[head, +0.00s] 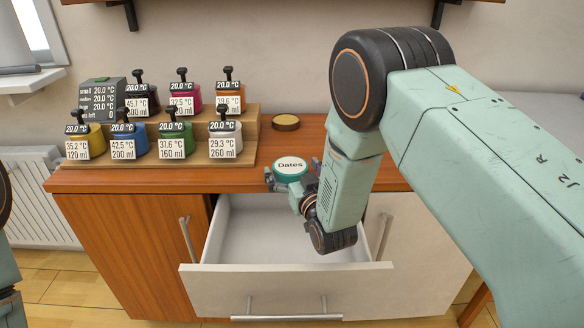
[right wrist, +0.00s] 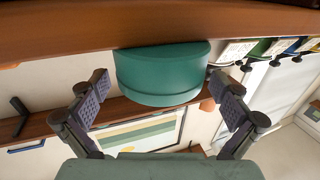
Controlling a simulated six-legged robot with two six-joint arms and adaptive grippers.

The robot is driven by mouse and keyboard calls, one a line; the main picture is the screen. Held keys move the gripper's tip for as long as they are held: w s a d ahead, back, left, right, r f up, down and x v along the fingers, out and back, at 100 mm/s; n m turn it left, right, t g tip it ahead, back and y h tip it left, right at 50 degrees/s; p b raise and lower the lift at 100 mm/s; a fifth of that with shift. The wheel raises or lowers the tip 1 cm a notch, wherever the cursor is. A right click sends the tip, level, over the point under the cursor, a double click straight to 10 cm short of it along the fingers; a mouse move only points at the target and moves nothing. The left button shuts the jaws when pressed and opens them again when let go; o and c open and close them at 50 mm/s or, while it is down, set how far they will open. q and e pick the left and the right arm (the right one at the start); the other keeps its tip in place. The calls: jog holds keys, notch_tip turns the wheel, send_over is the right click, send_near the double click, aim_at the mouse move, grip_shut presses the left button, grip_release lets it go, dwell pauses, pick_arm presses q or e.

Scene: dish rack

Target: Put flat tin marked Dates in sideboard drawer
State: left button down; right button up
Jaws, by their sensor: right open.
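The flat, round teal tin marked Dates (head: 290,166) has a white label on its lid. It is at the front edge of the sideboard top (head: 350,178), above the back of the drawer. My right gripper (head: 292,180) is at the tin, its fingers apart on either side. In the right wrist view the tin (right wrist: 163,75) shows between the two spread fingers, with visible gaps to both. The sideboard drawer (head: 285,292) is pulled out and its visible inside is empty. My right forearm hides part of the drawer's right side. My left gripper is not visible.
A stepped wooden stand (head: 180,158) with several labelled jars fills the left of the sideboard top. A small round brown-topped container (head: 286,122) stands behind the tin. Cabinet doors with bar handles flank the open drawer. A radiator (head: 40,190) is at the far left.

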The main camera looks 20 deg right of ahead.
aim_at(292, 168)
jog(key=s+p, duration=0.1)
jog(key=s, duration=0.6)
jog(key=shift+s+p, duration=0.3)
jog(key=shift+s, duration=0.05)
jog(key=shift+a+r, duration=0.1)
jog(key=shift+r, duration=0.05)
jog(key=w+b, duration=0.2)
jog(key=w, duration=0.5)
jog(key=shift+w+f, duration=0.2)
jog(key=shift+w+r+p, duration=0.15)
jog(key=shift+r+p, duration=0.6)
jog(key=shift+r, duration=1.45)
jog(key=shift+w+f, duration=0.1)
